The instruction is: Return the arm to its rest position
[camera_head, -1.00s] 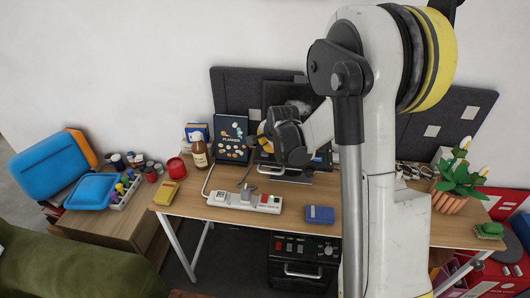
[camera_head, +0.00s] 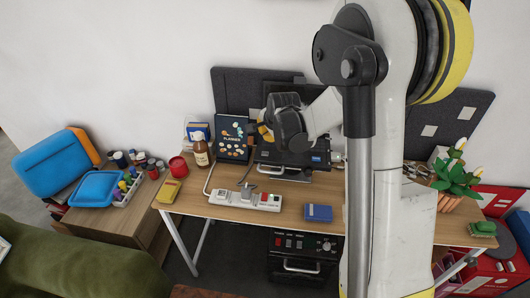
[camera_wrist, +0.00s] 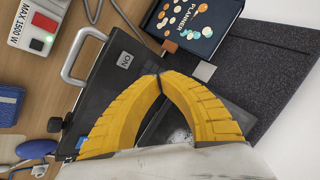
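My arm (camera_head: 388,190) rises in front of the desk in the head view and bends back over it. Its dark wrist (camera_head: 287,128) hangs above the back of the desk. My gripper (camera_wrist: 160,76) shows in the wrist view as two yellow ribbed fingers whose tips meet. It is shut with nothing visible between the tips. Below it in that view are a black device with a grey handle (camera_wrist: 82,55) and a dark screen. I cannot tell how far above them the fingers are.
The desk (camera_head: 235,213) holds a power strip (camera_head: 245,199), a blue box (camera_head: 318,212), a brown bottle (camera_head: 201,152), a planner (camera_head: 232,136) and a potted plant (camera_head: 455,180). Grey panels (camera_head: 450,118) stand behind it. A green sofa (camera_head: 60,265) is at front left.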

